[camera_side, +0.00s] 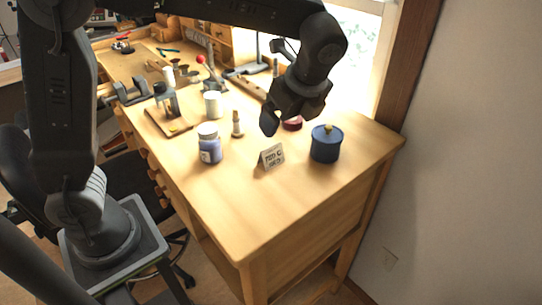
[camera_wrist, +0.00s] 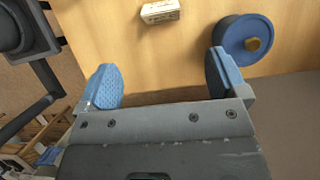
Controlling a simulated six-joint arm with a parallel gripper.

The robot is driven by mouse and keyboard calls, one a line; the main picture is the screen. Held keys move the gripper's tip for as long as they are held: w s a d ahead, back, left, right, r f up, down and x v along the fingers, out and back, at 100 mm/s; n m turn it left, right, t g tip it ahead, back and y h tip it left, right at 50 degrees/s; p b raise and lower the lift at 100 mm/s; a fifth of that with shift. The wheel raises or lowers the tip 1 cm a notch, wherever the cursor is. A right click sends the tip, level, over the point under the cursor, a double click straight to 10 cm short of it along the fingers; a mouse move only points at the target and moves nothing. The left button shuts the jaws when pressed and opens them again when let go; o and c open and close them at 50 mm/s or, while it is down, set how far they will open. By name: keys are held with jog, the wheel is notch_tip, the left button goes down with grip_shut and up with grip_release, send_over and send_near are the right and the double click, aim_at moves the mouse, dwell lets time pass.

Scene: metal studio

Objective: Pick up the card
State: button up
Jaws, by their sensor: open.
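The card (camera_side: 272,156) is a small pale card with dark lettering, standing up on the wooden table. It also shows in the wrist view (camera_wrist: 160,11), near the top edge. My gripper (camera_side: 283,126) is above the table, a little behind and above the card. In the wrist view my gripper (camera_wrist: 162,82) has its two blue-padded fingers wide apart with nothing between them. The card lies beyond the fingertips, roughly in line with the gap, and is not touched.
A blue lidded pot (camera_side: 326,144) stands close to the right of the card. A jar with a white lid (camera_side: 209,144) and a small bottle (camera_side: 237,124) stand to its left. The table front (camera_side: 248,215) is clear.

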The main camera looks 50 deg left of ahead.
aim_at(272, 148)
jog(key=x, duration=1.3)
jog(key=shift+w+a+f, duration=0.1)
jog(key=shift+w+a, duration=0.05)
jog(key=shift+a, duration=0.15)
jog(key=c, duration=1)
